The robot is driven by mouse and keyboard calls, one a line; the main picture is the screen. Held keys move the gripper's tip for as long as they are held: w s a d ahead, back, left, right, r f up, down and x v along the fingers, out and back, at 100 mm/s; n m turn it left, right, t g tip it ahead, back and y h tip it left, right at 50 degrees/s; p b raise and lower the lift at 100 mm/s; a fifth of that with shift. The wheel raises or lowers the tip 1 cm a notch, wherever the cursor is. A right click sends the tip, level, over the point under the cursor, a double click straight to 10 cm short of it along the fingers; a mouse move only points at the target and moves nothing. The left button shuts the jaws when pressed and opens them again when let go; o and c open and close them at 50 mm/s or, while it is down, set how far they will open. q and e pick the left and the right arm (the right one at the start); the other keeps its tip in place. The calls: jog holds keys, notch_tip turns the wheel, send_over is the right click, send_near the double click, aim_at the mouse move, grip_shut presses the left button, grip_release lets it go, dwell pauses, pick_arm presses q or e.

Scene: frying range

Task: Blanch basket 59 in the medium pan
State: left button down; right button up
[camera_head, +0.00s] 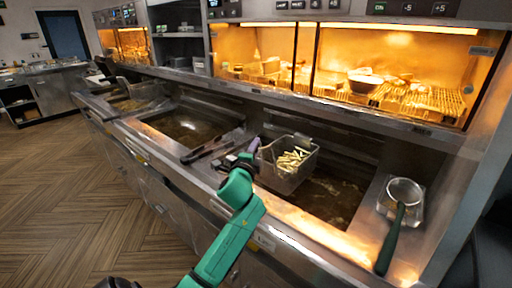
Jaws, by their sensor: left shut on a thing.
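A wire basket (287,177) with pale fries (292,160) in it hangs upright above the oil of the right-hand pan (335,212). No number on it can be read. My left gripper (247,156) is at the basket's left side, shut on its handle, whose purple end (254,145) shows. Another oil-filled pan (188,126) lies further left, and a third (130,103) beyond it. I cannot tell from labels which is the medium pan. My right gripper is not seen.
Dark long-handled tools (212,146) lie on the ledge between the pans. A round strainer (404,193) with a green handle rests on the right-hand counter. Lit warming shelves (365,68) with food stand behind. The wooden floor (60,190) at left is clear.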

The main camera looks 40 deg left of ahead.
pick_arm(q)
notch_tip(320, 180, down, 15)
jog(key=b, duration=1.1)
jog(key=shift+r, duration=0.15)
dwell(6.1)
